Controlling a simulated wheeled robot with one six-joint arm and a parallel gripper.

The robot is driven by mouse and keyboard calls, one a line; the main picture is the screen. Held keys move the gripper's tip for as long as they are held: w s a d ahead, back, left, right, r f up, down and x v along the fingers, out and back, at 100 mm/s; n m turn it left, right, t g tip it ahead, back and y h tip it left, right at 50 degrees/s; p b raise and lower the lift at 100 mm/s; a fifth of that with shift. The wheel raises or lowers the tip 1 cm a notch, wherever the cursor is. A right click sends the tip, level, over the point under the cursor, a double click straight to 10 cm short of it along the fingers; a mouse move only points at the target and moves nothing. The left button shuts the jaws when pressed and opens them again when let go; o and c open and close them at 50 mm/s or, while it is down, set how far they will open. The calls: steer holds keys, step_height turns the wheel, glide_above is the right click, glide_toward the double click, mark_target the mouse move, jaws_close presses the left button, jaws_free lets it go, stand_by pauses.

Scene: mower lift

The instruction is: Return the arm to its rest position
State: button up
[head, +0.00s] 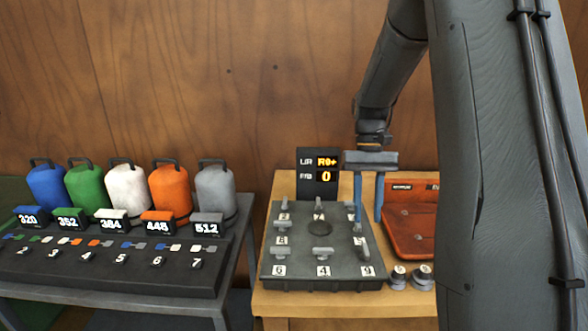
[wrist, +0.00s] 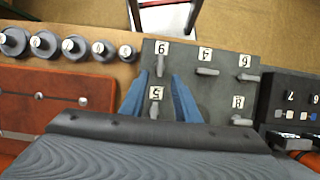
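My gripper (head: 368,215) hangs fingers-down from my arm over the right side of a dark grey board (head: 300,270). Its two blue fingers are apart with nothing gripped between them. In the wrist view my gripper (wrist: 159,80) shows its fingers on either side of the grey key labelled 5 (wrist: 155,109), and the key labelled 9 (wrist: 160,67) lies near the tips. I cannot tell whether a finger touches a key. My arm (head: 390,80) reaches down from the upper right.
A display (head: 319,173) reads "R0+" and "0" behind the board. A red-brown panel (head: 408,225) and several round weights (wrist: 45,45) sit beside it. Left, a grey table (head: 215,308) carries several coloured canisters (head: 170,190) and a numbered dark rack (head: 110,275). A wooden wall (head: 230,90) stands behind.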

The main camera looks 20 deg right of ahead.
steer(key=s+a+f+t, duration=0.1)
steer(key=a, duration=0.2)
steer(key=s+a+f+n+t, duration=0.1)
steer(key=s+a, duration=0.1)
steer(key=a, duration=0.1)
steer(key=s+a+n+t+h+b, duration=0.1)
steer(key=s+a, duration=0.1)
steer(key=a, duration=0.1)
steer(key=shift+s+f, duration=0.25)
steer(key=shift+f, duration=0.15)
steer(key=s+a+f+n+t, duration=0.1)
steer(key=s+a+f+t, duration=0.1)
steer(key=s+a, duration=0.3)
steer(key=shift+s+a+f+t, duration=0.15)
steer(key=shift+s+t, duration=0.15)
steer(key=shift+s, duration=0.2)
